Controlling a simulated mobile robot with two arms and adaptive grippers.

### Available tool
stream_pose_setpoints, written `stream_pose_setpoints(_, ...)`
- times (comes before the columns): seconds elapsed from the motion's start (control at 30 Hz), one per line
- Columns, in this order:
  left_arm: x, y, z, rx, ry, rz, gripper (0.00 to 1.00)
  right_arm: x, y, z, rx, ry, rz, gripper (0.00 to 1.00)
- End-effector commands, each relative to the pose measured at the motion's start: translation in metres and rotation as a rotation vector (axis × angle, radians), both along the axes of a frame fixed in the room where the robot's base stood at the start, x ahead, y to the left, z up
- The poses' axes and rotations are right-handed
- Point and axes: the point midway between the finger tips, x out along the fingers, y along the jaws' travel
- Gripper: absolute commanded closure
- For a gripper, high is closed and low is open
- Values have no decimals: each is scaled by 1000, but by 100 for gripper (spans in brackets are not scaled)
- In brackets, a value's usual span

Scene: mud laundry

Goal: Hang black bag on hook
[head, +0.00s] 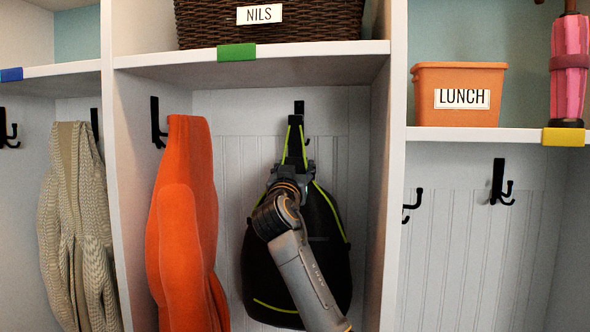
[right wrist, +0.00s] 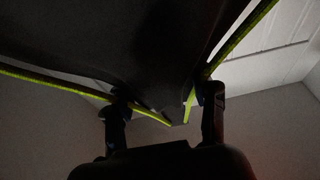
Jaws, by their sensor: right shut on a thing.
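The black bag (head: 325,255) with yellow-green piping is upright in the middle cubby, against the back panel. My right gripper (head: 290,172) is shut on the upper part of the bag, below its top loop (head: 295,121). The black hook (head: 299,106) shows just above the loop, with a prong to its right. The loop lies in front of the hook; I cannot tell whether it is over a prong. In the right wrist view, dark bag fabric (right wrist: 140,45) and piping run between the two fingers (right wrist: 165,112). My left gripper is not in view.
An orange garment (head: 182,235) hangs on the cubby's left, by another hook (head: 157,122). A divider (head: 390,200) stands close to the right. A shelf (head: 300,50) with a NILS basket (head: 215,22) is above. The right cubby has empty hooks (head: 500,182).

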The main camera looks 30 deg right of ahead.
Motion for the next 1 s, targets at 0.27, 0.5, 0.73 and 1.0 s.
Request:
stream_pose_setpoints(0.27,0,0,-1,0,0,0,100,-1,0,1,-1,-3,0,42)
stream_pose_setpoints(0.5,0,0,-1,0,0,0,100,0,0,0,-1,-2,0,17)
stream_pose_setpoints(0.73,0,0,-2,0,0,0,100,0,1,-2,0,2,1,17)
stream_pose_setpoints(1.0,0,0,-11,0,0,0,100,-14,12,-4,0,-2,2,17)
